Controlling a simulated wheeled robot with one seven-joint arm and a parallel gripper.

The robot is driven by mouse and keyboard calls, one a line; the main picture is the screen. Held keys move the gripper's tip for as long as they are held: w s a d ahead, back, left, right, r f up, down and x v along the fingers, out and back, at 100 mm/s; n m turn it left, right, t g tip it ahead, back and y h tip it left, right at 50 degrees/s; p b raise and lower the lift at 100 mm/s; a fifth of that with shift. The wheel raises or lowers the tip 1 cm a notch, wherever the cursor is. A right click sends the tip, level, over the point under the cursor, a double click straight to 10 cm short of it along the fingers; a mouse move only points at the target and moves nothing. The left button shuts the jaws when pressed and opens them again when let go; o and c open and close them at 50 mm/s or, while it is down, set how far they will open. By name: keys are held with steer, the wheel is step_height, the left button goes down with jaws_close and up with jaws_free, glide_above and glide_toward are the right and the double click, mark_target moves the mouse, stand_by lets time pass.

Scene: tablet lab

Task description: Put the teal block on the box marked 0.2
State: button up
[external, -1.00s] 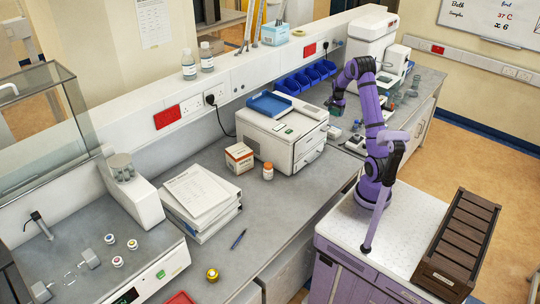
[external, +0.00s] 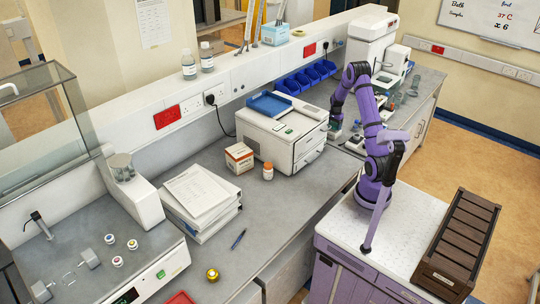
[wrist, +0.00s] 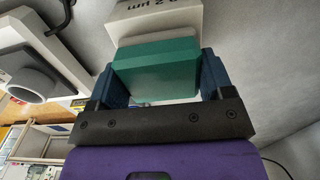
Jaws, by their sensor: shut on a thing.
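The teal block (wrist: 155,77) is between the two dark blue fingers of my gripper (wrist: 161,68) in the wrist view, and the gripper is shut on it. A white box (wrist: 125,22) with an upside-down label, of which "2 µm" can be read, lies directly beyond the block. The block hides part of this box, and I cannot tell whether the two touch. In the external view my gripper (external: 336,126) is low over the bench, right of the white printer-like machine. The block is too small to make out clearly there.
The white machine (external: 285,137) with a blue tray on top stands close left of my gripper. Blue bins (external: 305,78) line the wall behind. Small glassware and instruments (external: 385,98) stand to the right.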

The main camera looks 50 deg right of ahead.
mark_target(339, 122)
steer(key=shift+f, duration=0.1)
steer(key=o, duration=0.9)
steer(key=shift+o, duration=0.2)
step_height(339, 122, up, 12)
steer(key=s+a+r+n+t, duration=0.1)
steer(key=s+a+r+n, duration=0.25)
steer(key=a+r, duration=0.65)
steer(key=s+a+r+n+t, duration=0.1)
steer(key=s+a+r+n, duration=0.25)
steer(key=a+r, duration=0.65)
steer(key=s+a+r+n+t, duration=0.1)
steer(key=s+a+n+t, duration=0.2)
steer(key=s+a+n, duration=0.8)
steer(key=shift+s+a+r, duration=0.15)
steer(key=shift+s+a, duration=3.8)
steer(key=shift+s, duration=1.05)
